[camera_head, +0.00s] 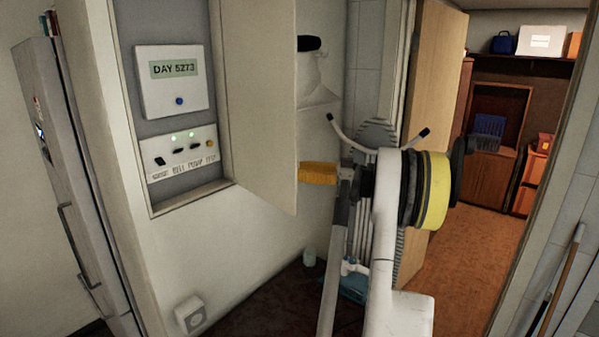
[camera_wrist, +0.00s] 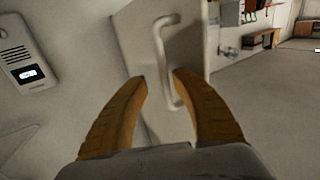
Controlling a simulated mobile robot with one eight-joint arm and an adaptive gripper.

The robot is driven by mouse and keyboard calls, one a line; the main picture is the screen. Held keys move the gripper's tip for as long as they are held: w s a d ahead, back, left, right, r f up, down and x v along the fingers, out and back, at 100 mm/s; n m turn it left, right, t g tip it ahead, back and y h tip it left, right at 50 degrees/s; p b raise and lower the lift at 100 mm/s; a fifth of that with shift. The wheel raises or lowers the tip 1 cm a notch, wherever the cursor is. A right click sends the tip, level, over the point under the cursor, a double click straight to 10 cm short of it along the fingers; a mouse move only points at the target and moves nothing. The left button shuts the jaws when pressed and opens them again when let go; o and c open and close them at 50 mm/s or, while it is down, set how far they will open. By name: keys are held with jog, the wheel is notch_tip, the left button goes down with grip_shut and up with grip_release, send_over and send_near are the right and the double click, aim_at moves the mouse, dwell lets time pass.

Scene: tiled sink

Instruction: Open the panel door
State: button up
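The white panel door (camera_head: 258,95) stands swung out from the wall recess, with the panel inside exposed. Its inner face shows in the head view. The outer face, with a pale bar handle (camera_wrist: 162,48), shows in the wrist view. My gripper (camera_wrist: 161,79) is open, its two orange fingers apart, with the lower part of the handle seen between the fingertips. I cannot tell whether they touch it. In the head view, my gripper (camera_head: 318,173) is just right of the door's free edge, and the handle is hidden behind the door.
The recess holds a display box (camera_head: 172,82) reading "DAY 5273" and a switch panel (camera_head: 183,150) with green lights. A wooden door (camera_head: 432,85) stands open behind my arm. A grey cabinet (camera_head: 70,180) is at the left. Open floor (camera_wrist: 275,95) shows right in the wrist view.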

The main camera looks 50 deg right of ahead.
jog(key=v, duration=1.1)
jog(key=shift+s, duration=0.3)
jog(key=shift+d, duration=0.2)
